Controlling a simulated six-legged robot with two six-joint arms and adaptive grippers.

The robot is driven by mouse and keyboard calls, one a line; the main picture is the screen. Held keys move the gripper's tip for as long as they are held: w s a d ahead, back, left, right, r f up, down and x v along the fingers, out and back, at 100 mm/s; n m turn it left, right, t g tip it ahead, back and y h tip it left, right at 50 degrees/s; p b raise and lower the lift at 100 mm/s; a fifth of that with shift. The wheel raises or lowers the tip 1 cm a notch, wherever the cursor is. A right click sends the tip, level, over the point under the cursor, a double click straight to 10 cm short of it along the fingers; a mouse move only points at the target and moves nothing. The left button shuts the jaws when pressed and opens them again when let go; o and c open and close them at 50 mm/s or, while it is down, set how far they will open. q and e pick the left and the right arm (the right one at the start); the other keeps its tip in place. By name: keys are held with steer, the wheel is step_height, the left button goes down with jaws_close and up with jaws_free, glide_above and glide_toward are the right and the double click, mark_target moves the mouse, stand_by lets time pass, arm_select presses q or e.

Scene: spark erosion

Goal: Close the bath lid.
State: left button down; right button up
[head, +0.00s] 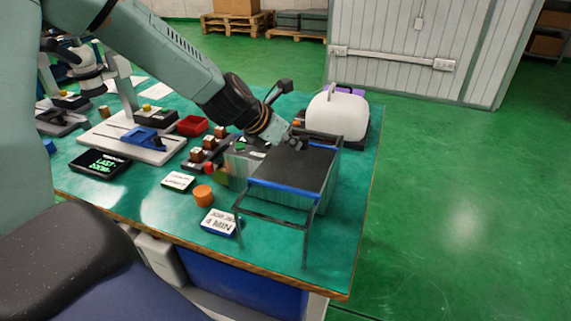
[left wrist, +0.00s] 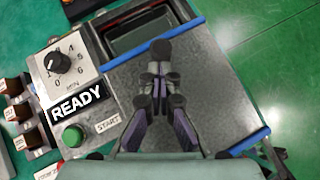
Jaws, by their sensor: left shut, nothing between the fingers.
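The bath lid (head: 300,168) is a flat dark grey plate with a blue front edge, lying level on top of the bath (head: 290,197). In the left wrist view the lid (left wrist: 205,85) covers much of the bath, and a dark rectangular opening (left wrist: 140,30) shows beyond its far edge. My left gripper (head: 297,142) is shut and empty, pointing down at the far part of the lid. In the left wrist view its fingers (left wrist: 162,85) are together over the plate near that opening. I cannot tell whether they touch the lid. My right gripper is not in view.
A thin black frame (head: 270,221) stands out from the bath's front. A control panel with a dial, READY display (left wrist: 77,107) and green START button (left wrist: 74,135) lies left of the lid. A white rounded object (head: 337,112) stands behind. Green floor is clear right of the table.

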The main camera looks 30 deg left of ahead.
arm_select(q)
steer(key=w+b, duration=0.1)
steer(key=w+a+b, duration=0.1)
steer(key=w, duration=0.1)
steer(key=w+b, duration=0.1)
steer(key=shift+w+a+r, duration=0.1)
steer(key=shift+w+a, duration=0.05)
steer(key=shift+a, duration=0.15)
steer(key=w, duration=0.4)
steer(key=shift+w+a+r+b, duration=0.1)
steer(key=shift+a+r+b, duration=0.05)
steer(key=shift+a+b, duration=0.2)
steer(key=shift+r, duration=0.1)
